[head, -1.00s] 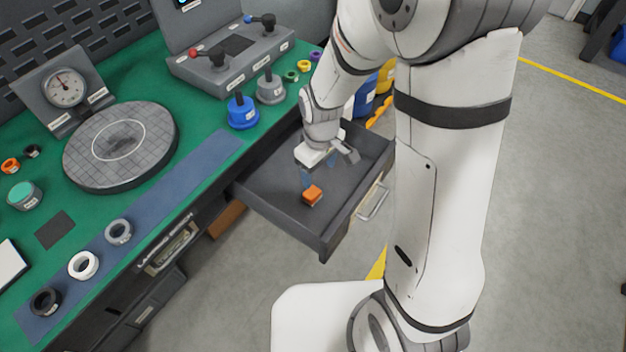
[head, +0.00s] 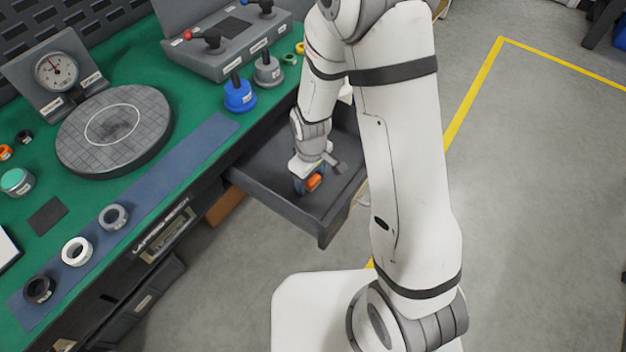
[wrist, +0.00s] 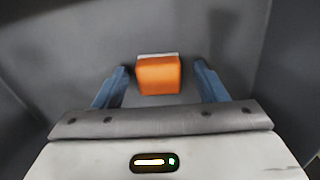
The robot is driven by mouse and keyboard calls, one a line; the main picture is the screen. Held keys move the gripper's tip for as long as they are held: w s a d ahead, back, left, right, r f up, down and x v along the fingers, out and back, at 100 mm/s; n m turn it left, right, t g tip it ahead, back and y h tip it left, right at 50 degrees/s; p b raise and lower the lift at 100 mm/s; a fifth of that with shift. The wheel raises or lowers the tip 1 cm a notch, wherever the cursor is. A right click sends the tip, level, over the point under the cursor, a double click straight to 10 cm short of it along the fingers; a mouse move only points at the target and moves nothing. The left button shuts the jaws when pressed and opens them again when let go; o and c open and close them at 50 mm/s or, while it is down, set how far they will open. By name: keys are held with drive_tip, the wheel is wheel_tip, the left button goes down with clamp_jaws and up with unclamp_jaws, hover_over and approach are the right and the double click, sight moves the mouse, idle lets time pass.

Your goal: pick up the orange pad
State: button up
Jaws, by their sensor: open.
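The orange pad (head: 314,182) is a small block inside the open grey drawer (head: 262,190). In the wrist view the orange pad (wrist: 158,75) lies on the drawer floor, with a pale strip along its far edge. My gripper (head: 308,186) is down in the drawer at the pad. In the wrist view my gripper (wrist: 162,76) is open, its two blue fingers on either side of the pad, with a gap showing on each side. Whether the fingertips touch the drawer floor cannot be told.
The drawer walls stand close around my gripper. The green bench (head: 150,205) beside it carries a round grey plate (head: 115,128), a blue-based handled piece (head: 240,97) and several rings on a blue strip. Grey floor is clear on the right.

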drive_tip(key=shift+c, duration=0.3)
drive_tip(key=c, duration=1)
